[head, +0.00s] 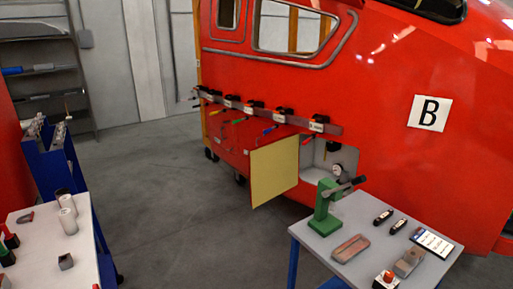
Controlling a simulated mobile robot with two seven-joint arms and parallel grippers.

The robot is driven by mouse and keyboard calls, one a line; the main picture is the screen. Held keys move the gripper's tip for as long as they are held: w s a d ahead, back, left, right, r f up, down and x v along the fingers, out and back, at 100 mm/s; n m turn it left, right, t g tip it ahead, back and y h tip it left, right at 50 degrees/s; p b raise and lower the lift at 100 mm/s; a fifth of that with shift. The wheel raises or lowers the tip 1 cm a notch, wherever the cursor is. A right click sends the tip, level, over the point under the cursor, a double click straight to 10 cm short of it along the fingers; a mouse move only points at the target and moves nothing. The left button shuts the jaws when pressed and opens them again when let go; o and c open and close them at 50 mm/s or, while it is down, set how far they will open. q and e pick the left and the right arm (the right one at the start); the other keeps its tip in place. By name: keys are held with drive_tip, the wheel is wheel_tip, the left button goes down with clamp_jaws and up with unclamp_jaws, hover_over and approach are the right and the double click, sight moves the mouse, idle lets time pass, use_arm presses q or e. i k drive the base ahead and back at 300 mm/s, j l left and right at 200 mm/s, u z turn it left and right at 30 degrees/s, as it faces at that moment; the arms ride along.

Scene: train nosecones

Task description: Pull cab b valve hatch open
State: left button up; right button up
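The red train cab (385,95) carries a white plate marked B (430,113). Low on its side, a pale recess (347,157) shows, with a round gauge (338,171) and a small dark and red handle (333,145) in it. A yellow panel (275,172), which looks like the inner face of the valve hatch, stands out from the cab at the recess's left edge. The hatch looks swung open. The recess's lower part is partly hidden behind a green press. Neither of my grippers is in view.
A grey table (345,211) with the green press (322,208) and several small tools stands before the cab at right. A rail with coloured handles (255,113) runs above the hatch. A white table (38,238) and blue cart (60,165) stand at left. Floor between is clear.

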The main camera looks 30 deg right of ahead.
sight(249, 131)
drive_tip(key=i+l+z, duration=0.25)
drive_tip(key=i, duration=0.2)
drive_tip(key=i+l+z, duration=0.1)
drive_tip(key=i+z, duration=0.2)
drive_tip(key=i, duration=1.2)
drive_tip(key=i+u, duration=0.25)
drive_tip(key=i, duration=0.45)
drive_tip(key=i+u, duration=0.3)
drive_tip(key=i, duration=0.4)
drive_tip(key=i+z, duration=0.5)
drive_tip(key=i+j+z, duration=0.2)
drive_tip(key=i+z, duration=0.25)
drive_tip(key=i+j+z, duration=0.35)
drive_tip(key=z, duration=0.15)
drive_tip(key=i+j+z, duration=0.5)
